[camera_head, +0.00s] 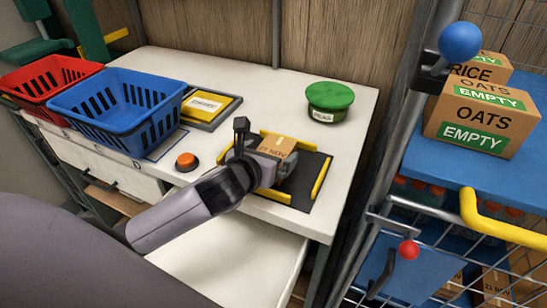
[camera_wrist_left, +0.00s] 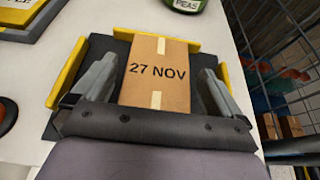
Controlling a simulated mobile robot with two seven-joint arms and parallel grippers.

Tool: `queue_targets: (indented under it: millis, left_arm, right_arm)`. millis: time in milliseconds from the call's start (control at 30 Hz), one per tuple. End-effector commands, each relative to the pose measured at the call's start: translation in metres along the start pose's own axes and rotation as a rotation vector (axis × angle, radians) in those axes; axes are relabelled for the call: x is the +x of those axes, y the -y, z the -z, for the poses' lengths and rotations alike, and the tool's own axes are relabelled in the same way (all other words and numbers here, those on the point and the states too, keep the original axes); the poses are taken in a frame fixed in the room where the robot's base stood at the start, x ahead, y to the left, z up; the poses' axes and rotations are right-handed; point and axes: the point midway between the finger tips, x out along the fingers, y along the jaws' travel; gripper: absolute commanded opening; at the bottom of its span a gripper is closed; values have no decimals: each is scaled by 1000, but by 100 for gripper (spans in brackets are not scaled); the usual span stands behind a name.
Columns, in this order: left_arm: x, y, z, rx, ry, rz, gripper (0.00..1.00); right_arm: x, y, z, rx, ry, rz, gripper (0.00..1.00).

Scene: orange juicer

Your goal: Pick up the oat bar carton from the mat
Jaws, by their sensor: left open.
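The carton (camera_head: 277,146) is a small brown box on the dark mat (camera_head: 308,184) with yellow edge strips. In the left wrist view its top, marked "27 NOV" with pale tape, faces me (camera_wrist_left: 158,88). My left gripper (camera_head: 268,158) is over the mat at the carton. In the left wrist view its two grey fingers (camera_wrist_left: 158,85) stand apart, one on each side of the carton, with a visible gap on either side. The carton's near end is partly hidden by the gripper body. My right gripper is not in view.
A blue basket (camera_head: 118,112) and a red basket (camera_head: 42,82) stand at the left. An orange button (camera_head: 186,161), a yellow framed pad (camera_head: 208,106) and a green tin (camera_head: 329,101) are on the white table. A cart with boxes (camera_head: 484,117) is at the right.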

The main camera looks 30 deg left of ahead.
Motion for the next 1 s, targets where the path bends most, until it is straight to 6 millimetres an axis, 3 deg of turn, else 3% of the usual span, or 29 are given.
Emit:
queue_targets:
  millis: [200, 567, 733, 1000]
  left_arm:
    - [25, -1, 0, -2, 0, 0, 100]
    - [31, -1, 0, -1, 0, 1, 100]
    - [30, -1, 1, 0, 0, 1, 47]
    - [30, -1, -1, 0, 2, 1, 46]
  right_arm:
    - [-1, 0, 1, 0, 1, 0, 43]
    - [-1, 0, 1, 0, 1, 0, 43]
    - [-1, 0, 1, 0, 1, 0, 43]
    - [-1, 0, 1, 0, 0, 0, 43]
